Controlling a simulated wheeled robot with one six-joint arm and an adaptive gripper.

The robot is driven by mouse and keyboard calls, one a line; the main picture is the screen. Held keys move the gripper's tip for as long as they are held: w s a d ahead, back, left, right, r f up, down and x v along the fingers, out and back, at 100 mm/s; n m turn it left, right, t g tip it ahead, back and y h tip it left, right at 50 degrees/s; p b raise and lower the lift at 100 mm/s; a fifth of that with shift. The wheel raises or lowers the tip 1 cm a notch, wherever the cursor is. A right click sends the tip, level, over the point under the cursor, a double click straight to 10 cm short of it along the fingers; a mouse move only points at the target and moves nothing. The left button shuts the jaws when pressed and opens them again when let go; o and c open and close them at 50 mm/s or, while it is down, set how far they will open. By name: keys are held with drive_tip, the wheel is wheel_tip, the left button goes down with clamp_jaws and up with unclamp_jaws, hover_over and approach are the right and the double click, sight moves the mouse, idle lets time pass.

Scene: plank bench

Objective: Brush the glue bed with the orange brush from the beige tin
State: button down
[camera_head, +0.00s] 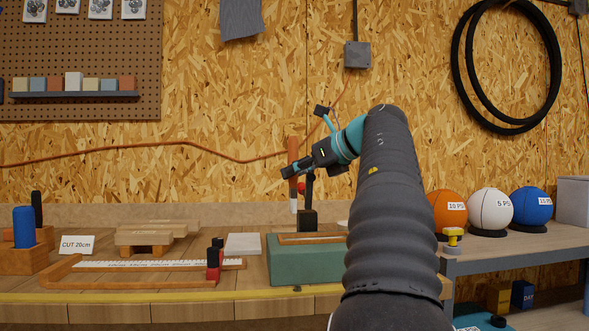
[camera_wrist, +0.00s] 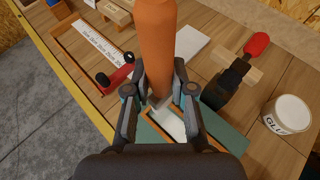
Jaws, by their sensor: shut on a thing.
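My gripper (camera_head: 291,171) is shut on the orange brush (camera_head: 293,150), which hangs upright with its pale lower end down, above the bench. In the wrist view the orange brush (camera_wrist: 157,40) rises between the fingers of my gripper (camera_wrist: 157,95). The glue bed (camera_head: 312,239) is a pale strip in an orange-brown frame on top of a green block. It also shows in the wrist view (camera_wrist: 173,123), partly hidden by my gripper. A pale tin (camera_wrist: 288,115) marked "GLU", its last letters cut off, stands right of the green block. The brush appears apart from the bed.
A black stand (camera_head: 308,219) with a red-ended part rises behind the green block (camera_head: 300,266). A long ruler jig (camera_head: 150,266) with a red-and-black stop lies left. A "CUT 20cm" card (camera_head: 77,245) stands further left. Several balls rest on the right shelf.

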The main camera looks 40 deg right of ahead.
sight(296, 213)
drive_tip(key=shift+a+f+b, duration=0.1)
drive_tip(key=shift+f+b, duration=2.25)
drive_tip(key=shift+f, duration=0.55)
drive_tip(key=shift+w+f+b, duration=0.1)
drive_tip(key=shift+f+b, duration=0.2)
drive_tip(key=shift+f, duration=0.1)
drive_tip(key=shift+s+d+p, duration=0.4)
drive_tip(key=shift+s+d, duration=0.1)
drive_tip(key=shift+d, duration=0.25)
drive_tip(key=shift+w+a, duration=0.4)
drive_tip(key=shift+a, duration=0.3)
drive_tip(key=shift+s+d, duration=0.1)
drive_tip(key=shift+d, duration=0.05)
drive_tip(key=shift+s+d, duration=0.3)
drive_tip(key=shift+d, duration=0.2)
drive_tip(key=shift+w+a, duration=0.4)
drive_tip(key=shift+a, duration=0.25)
drive_tip(key=shift+d, duration=0.1)
